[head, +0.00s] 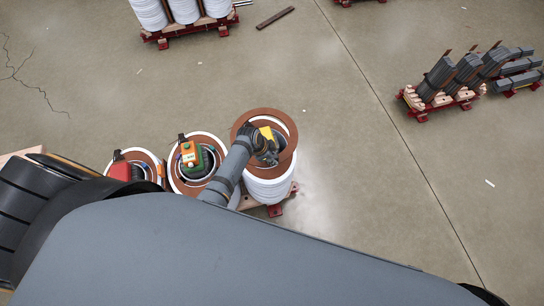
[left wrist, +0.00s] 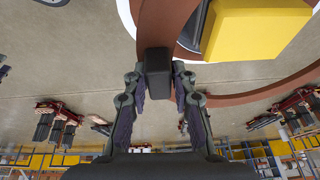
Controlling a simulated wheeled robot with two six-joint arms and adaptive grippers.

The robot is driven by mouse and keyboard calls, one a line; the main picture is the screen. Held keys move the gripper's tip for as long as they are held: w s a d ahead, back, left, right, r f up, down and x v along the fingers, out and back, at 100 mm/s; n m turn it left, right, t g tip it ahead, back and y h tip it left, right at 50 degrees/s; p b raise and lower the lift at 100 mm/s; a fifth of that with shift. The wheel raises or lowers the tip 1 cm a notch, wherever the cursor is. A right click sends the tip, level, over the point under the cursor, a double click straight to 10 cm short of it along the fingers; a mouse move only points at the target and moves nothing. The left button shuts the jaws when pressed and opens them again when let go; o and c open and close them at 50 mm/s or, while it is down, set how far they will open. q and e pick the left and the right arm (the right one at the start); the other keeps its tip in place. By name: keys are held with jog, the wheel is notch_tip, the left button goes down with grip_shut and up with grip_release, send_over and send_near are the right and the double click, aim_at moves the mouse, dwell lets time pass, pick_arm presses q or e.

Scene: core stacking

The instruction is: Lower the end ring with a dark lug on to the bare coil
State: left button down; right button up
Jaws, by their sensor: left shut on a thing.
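The brown end ring (head: 288,158) is over the white coil (head: 270,191), the rightmost of three. Whether it touches the coil or hangs just above cannot be told. My left gripper (head: 268,155) reaches the ring from the front left. In the left wrist view its two fingers (left wrist: 158,78) are shut on the dark lug (left wrist: 158,62) at the edge of the ring (left wrist: 160,18). A yellow block (head: 266,133) shows inside the ring; it also fills the top of the left wrist view (left wrist: 250,25). My right gripper is out of view.
Close to the left stand a coil with a brown ring (head: 177,178) and a green and orange block (head: 192,157), then one with a red block (head: 120,169). White coils (head: 185,10) stand at the back, dark bar stacks (head: 440,78) at the right. The floor between is open.

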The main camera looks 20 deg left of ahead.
pick_arm(q)
jog(key=shift+f+b, duration=2.2)
jog(key=shift+f, duration=0.75)
jog(key=shift+f, duration=0.1)
jog(key=shift+f+b, duration=1.45)
jog(key=shift+f, duration=0.6)
jog(key=c, duration=1)
grip_release()
jog(key=shift+r, duration=0.15)
